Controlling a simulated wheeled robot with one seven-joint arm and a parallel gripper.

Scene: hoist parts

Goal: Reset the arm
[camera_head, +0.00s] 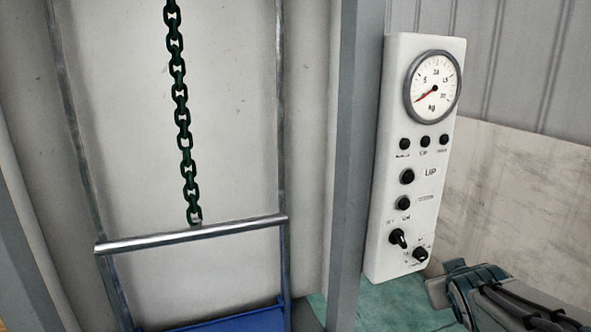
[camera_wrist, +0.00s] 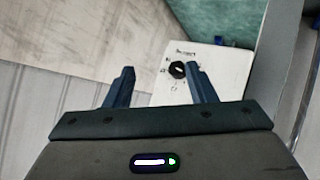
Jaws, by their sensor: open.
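My gripper (camera_wrist: 160,84) shows in the wrist view with its two dark fingers spread apart and nothing between them. In the head view, part of my arm shows at the lower right, below the white control panel (camera_head: 384,200); the fingertips are hard to make out there. The panel carries a round dial gauge (camera_head: 433,88) marked kg, several black buttons and two black knobs. In the wrist view, one black knob (camera_wrist: 178,69) on the panel shows just beyond the right finger. I cannot tell the distance, but the fingers appear apart from the knob.
A grey post (camera_head: 352,160) stands left of the panel. Further left, a dark green chain (camera_head: 184,120) hangs down to a metal bar (camera_head: 195,234) over a blue platform (camera_head: 240,321). A beige board (camera_head: 515,200) stands to the right. The green surface (camera_head: 390,305) below the panel looks clear.

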